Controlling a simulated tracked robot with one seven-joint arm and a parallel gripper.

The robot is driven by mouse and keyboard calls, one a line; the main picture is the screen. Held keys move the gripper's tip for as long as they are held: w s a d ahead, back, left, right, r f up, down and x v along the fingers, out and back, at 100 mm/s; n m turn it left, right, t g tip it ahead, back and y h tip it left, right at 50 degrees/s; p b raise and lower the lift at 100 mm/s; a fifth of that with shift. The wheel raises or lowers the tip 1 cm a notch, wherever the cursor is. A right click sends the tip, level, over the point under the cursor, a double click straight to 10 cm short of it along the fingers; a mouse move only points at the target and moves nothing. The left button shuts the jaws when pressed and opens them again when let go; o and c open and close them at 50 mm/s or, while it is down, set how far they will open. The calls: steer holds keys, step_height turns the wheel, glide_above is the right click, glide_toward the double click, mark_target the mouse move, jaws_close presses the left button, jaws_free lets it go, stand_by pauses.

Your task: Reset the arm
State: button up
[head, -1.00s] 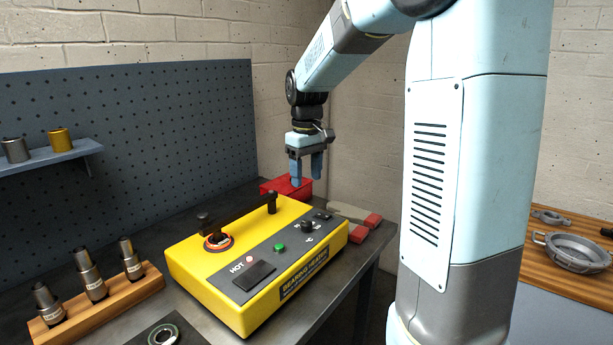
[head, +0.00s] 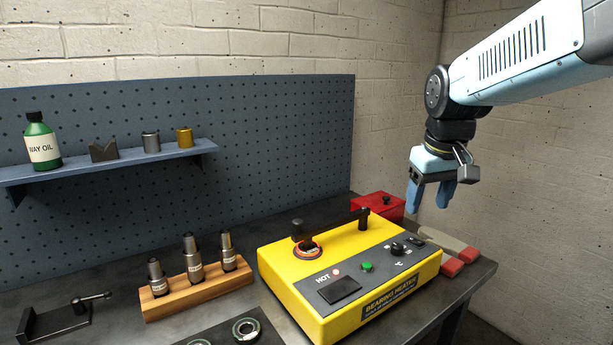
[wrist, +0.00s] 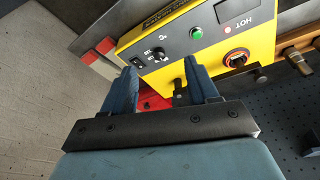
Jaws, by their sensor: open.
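My gripper (head: 430,196) hangs from my light-blue arm in the head view, above and to the right of the back of the yellow bearing heater. Its two blue fingers point down, spread apart, with nothing between them. In the wrist view my gripper (wrist: 163,82) shows both fingers apart and empty, with the bearing heater (wrist: 205,58) beyond them. The heater (head: 300,265) stands on the bench, with a dark bar across its top and an orange-ringed post at the bar's left end. The fingers touch nothing that I can see.
A red box (head: 368,203) sits behind the heater. Red-ended pads (head: 453,266) lie to its right. A wooden block (head: 185,298) with several tools, a dark mat with bearing rings (head: 246,330) and a clamp (head: 50,325) are left. A shelf (head: 120,160) holds a green oil bottle (head: 42,142).

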steer(key=s+f+m+t, duration=0.1)
steer(key=s+m+t, duration=0.1)
steer(key=s, duration=1)
steer(key=shift+t, duration=0.4)
